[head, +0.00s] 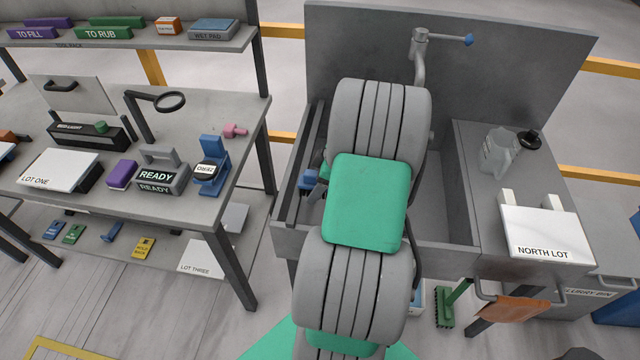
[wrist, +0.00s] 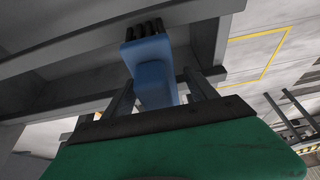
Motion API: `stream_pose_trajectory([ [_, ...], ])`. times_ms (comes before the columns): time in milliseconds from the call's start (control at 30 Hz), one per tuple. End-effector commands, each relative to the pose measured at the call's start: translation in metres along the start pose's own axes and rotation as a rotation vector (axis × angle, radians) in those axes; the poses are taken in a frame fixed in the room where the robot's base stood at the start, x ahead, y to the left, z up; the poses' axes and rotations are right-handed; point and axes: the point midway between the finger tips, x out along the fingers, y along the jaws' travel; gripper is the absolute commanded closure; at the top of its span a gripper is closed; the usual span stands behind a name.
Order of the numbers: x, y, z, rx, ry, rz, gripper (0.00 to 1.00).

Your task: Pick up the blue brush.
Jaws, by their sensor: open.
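The blue brush (wrist: 152,68) fills the upper middle of the wrist view, with a row of black bristles at its far end against a grey edge. In the head view a small blue part of it (head: 308,180) shows at the left side of the grey sink basin, beside my arm. My gripper (wrist: 158,86) is open, with one dark finger on each side of the brush. The brush is between or just beyond the fingertips; I cannot tell whether they touch it. My green and grey arm hides most of the gripper in the head view.
The basin's wall (head: 285,235) and tall back panel (head: 520,60) stand close around my arm. A workbench (head: 225,185) with a magnifier and boxes is on the left.

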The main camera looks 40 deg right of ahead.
Motion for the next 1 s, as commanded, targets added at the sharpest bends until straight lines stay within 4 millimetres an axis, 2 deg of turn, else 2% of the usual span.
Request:
stream_pose_trajectory([
  [67, 0.0000, 0.0000, 0.0002, 0.000, 0.000, 0.000, 0.35],
  [833, -0.0007, 0.0001, 0.0003, 0.002, 0.000, 0.001, 0.98],
  [1000, -0.0008, 0.0002, 0.0001, 0.001, 0.000, 0.001, 1.00],
])
